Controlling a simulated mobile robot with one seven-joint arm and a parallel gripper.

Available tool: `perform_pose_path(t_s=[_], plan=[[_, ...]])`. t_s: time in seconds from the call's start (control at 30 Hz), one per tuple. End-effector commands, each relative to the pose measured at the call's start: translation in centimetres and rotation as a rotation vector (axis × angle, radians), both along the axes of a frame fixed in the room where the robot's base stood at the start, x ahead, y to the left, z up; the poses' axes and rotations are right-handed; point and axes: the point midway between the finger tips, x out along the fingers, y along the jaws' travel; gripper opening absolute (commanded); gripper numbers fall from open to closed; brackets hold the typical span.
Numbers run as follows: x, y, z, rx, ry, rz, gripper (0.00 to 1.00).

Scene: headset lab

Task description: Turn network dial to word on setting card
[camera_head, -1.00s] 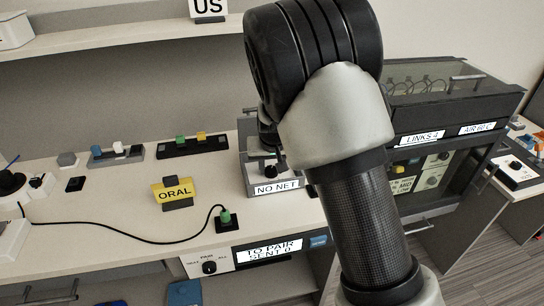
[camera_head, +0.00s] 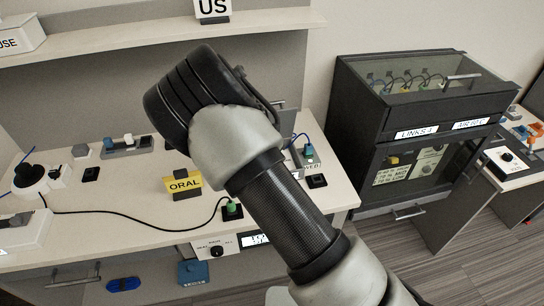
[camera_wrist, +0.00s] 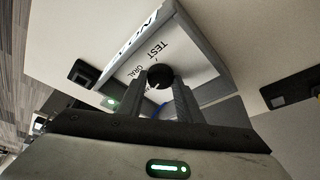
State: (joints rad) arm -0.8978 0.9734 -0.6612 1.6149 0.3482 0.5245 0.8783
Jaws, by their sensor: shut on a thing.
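The black network dial (camera_wrist: 160,76) sits on a white panel (camera_wrist: 192,62) in a grey frame in the wrist view. TEST and ORAL are printed on the panel; other wording is hidden or cut off. My gripper (camera_wrist: 160,84) is shut on the dial, one finger on each side. The dial's pointer cannot be made out. In the head view my arm covers my gripper and the dial. The yellow setting card (camera_head: 183,183) reads ORAL and stands upright on the bench.
A black cable crosses the bench to a green plug (camera_head: 233,208). Below the front edge is another panel with a black knob (camera_head: 217,251). A dark glass-fronted cabinet (camera_head: 360,130) stands at right. Open floor (camera_head: 480,240) lies in front of it.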

Motion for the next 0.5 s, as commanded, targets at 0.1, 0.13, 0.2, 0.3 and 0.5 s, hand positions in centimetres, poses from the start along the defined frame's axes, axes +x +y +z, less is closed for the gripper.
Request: perform_pose_path(t_s=[0.1, 0.13, 0.2, 0.3, 0.5], plan=[[0.03, 0.05, 0.03, 0.001, 0.000, -0.028, 0.10], [0.03, 0.05, 0.02, 0.001, 0.000, -0.033, 0.10], [0.02, 0.03, 0.01, 0.001, 0.000, -0.042, 0.10], [0.02, 0.03, -0.02, 0.001, 0.001, -0.048, 0.10], [0.01, 0.03, -0.05, 0.001, 0.000, -0.048, 0.10]])
